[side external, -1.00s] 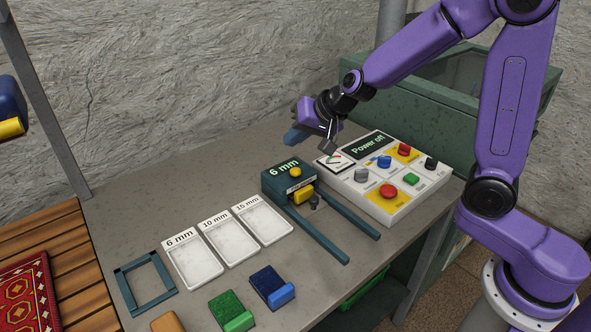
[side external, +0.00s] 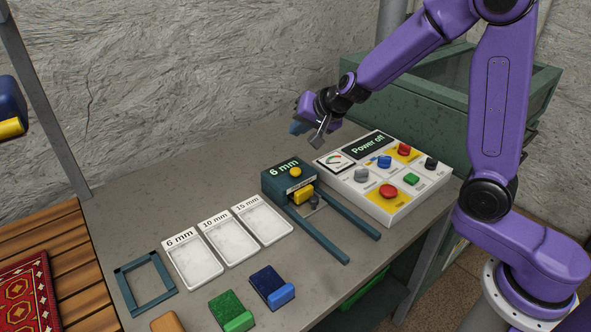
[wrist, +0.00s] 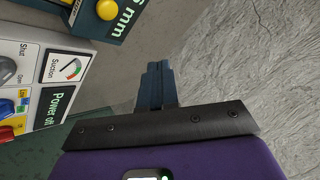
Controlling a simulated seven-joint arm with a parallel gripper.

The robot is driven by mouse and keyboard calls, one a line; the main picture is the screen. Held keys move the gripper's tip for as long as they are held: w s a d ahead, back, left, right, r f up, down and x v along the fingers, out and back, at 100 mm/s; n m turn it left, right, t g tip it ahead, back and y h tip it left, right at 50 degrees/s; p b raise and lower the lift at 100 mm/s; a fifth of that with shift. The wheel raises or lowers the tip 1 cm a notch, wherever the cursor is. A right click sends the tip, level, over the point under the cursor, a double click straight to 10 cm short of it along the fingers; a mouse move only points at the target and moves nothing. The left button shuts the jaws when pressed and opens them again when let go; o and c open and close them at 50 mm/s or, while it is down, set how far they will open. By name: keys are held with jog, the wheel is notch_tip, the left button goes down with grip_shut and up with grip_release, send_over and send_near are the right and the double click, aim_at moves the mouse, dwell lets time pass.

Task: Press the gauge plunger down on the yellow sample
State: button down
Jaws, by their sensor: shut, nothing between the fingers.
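The dark green gauge (side external: 278,187) reads 6 mm and has a round yellow plunger (side external: 295,172) on top. The yellow sample (side external: 303,195) sits in the gauge's front opening, between its two rails. My gripper (side external: 297,128) is shut and empty, above and behind the gauge, apart from it. In the wrist view the closed fingers (wrist: 155,72) point toward the bare tabletop. The gauge's edge (wrist: 118,28) and plunger (wrist: 107,9) show at the top left there.
A white control panel (side external: 374,205) reading "Power off" stands right of the gauge. Trays marked 6 mm (side external: 194,262), 10 mm (side external: 230,239) and 15 mm (side external: 264,222) lie left. Green (side external: 231,311) and blue (side external: 271,287) blocks are in front. The table behind the gauge is clear.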

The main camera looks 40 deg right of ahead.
aim_at(295, 169)
jog(key=shift+f, duration=4.15)
jog(key=shift+f, duration=0.1)
jog(key=shift+f, duration=0.35)
jog(key=shift+f, duration=0.4)
jog(key=shift+s+f, duration=0.25)
jog(key=shift+f, duration=0.35)
jog(key=shift+r, duration=1.2)
jog(key=shift+r, duration=2.55)
